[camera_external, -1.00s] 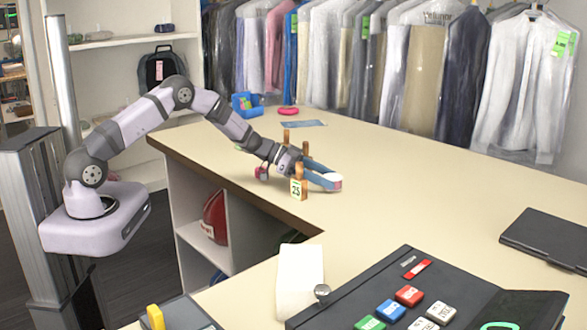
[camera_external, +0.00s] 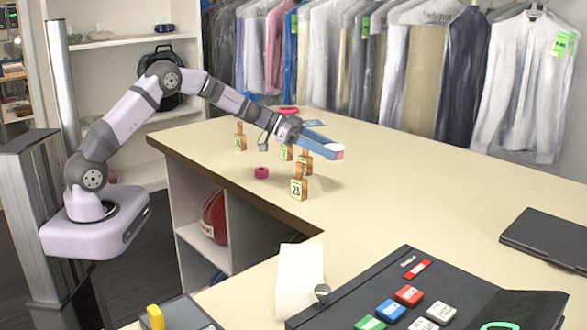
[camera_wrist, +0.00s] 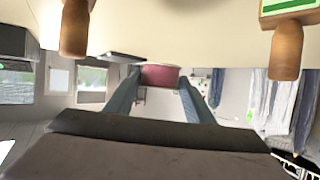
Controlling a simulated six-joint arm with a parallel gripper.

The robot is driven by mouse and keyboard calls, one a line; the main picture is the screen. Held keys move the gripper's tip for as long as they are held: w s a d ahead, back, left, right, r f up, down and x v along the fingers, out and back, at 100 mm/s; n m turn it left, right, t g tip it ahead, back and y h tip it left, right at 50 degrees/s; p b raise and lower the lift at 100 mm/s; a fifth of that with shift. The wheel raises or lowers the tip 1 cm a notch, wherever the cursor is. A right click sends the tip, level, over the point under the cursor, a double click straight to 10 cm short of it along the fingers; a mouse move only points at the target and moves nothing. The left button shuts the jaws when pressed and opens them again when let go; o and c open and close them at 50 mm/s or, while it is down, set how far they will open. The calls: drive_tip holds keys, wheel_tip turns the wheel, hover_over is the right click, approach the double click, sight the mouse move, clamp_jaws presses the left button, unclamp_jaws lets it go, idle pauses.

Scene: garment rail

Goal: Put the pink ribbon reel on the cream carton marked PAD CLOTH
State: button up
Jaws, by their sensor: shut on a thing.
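My gripper (camera_external: 325,147) is raised above the counter, its long blue-grey fingers pointing right. It is shut on a small round pink reel (camera_external: 339,154), which shows at the fingertips. In the wrist view the pink reel (camera_wrist: 160,76) sits between the two fingertips, clear of any surface. A second, darker pink roll (camera_external: 262,172) lies on the counter to the left, below the arm. I cannot make out a cream carton marked PAD CLOTH in these views.
Wooden tagged pegs stand on the counter: one marked 25 (camera_external: 298,188), one at the left (camera_external: 240,138), others near the gripper. A pink ring-like item (camera_external: 288,110) lies at the back. A black folder (camera_external: 545,238) lies right. The middle of the counter (camera_external: 410,190) is clear.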

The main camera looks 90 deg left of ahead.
drive_tip(key=w+d+r+m+g+h+p, duration=0.1)
drive_tip(key=w+d+r+m+h, duration=0.15)
drive_tip(key=d, duration=0.85)
drive_tip(key=w+d+r+m+g+h+p, duration=0.1)
drive_tip(key=w+d+m+h, duration=0.15)
drive_tip(key=d, duration=0.95)
drive_tip(key=w+d+r+m+g+h+p, duration=0.1)
drive_tip(key=w+d+r+m+h, duration=0.15)
drive_tip(key=d, duration=0.85)
drive_tip(key=r+m+g+h, duration=0.2)
drive_tip(key=m+g+h, duration=0.2)
drive_tip(key=m+g, duration=0.45)
hover_over(300, 259)
drive_tip(key=shift+n+g, duration=0.3)
drive_tip(key=shift+g, duration=0.05)
drive_tip(key=shift+f+p, duration=1.6)
drive_tip(key=shift+f, duration=3.5)
drive_tip(key=shift+f, duration=0.15)
drive_tip(key=o, duration=1.1)
drive_tip(key=shift+c, duration=0.2)
